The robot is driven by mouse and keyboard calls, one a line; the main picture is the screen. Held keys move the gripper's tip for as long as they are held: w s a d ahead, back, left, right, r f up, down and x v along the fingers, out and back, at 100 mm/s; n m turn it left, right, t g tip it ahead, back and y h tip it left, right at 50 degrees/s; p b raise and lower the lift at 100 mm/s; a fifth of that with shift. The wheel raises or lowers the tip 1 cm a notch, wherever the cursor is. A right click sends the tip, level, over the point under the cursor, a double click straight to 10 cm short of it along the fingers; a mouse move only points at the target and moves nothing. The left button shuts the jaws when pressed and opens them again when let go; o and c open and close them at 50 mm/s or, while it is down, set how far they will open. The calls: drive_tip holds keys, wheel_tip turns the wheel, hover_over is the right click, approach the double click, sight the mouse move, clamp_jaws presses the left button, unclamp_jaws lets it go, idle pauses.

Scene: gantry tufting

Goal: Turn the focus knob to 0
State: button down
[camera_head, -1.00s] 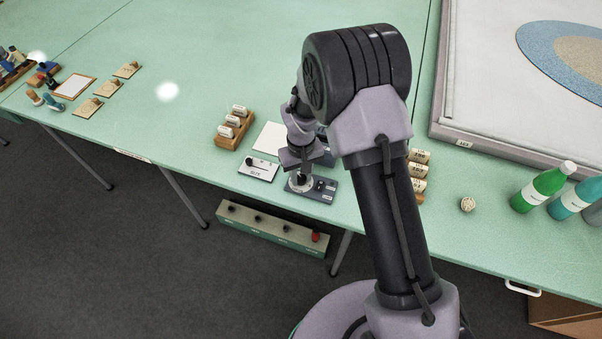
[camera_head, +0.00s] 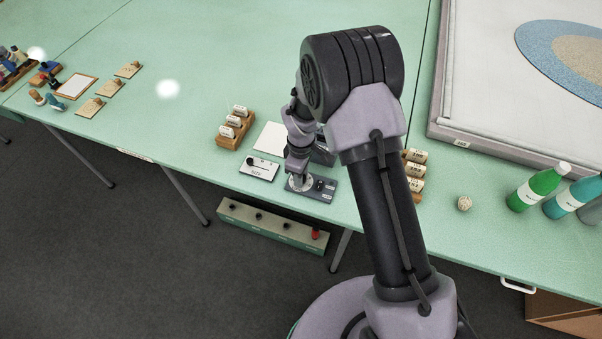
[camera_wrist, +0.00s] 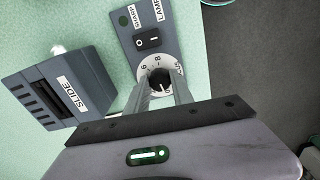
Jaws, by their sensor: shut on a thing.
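The focus knob (camera_wrist: 160,81) is a black round knob with a white pointer line, on a white dial (camera_wrist: 148,64) with printed figures including 6 and 8. It sits on a grey control panel (camera_wrist: 140,20), which also shows in the head view (camera_head: 322,196). In the wrist view my gripper (camera_wrist: 162,84) has one finger on each side of the knob and is shut on it. The pointer line lies toward the gripper side of the dial, and the figure there is hidden. In the head view my gripper (camera_head: 297,174) stands over the dial.
A white plate with a small knob (camera_head: 260,169) and a wooden rack (camera_head: 234,130) stand to the left. The table's front edge is close.

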drive_tip(key=shift+n, duration=0.4)
drive_tip(key=c, duration=1.1)
unclamp_jaws()
drive_tip(key=shift+r, duration=0.1)
wheel_tip(320, 180, up, 17)
drive_tip(key=p, duration=0.4)
drive_tip(key=shift+r+p, duration=0.15)
drive_tip(key=shift+p, duration=0.15)
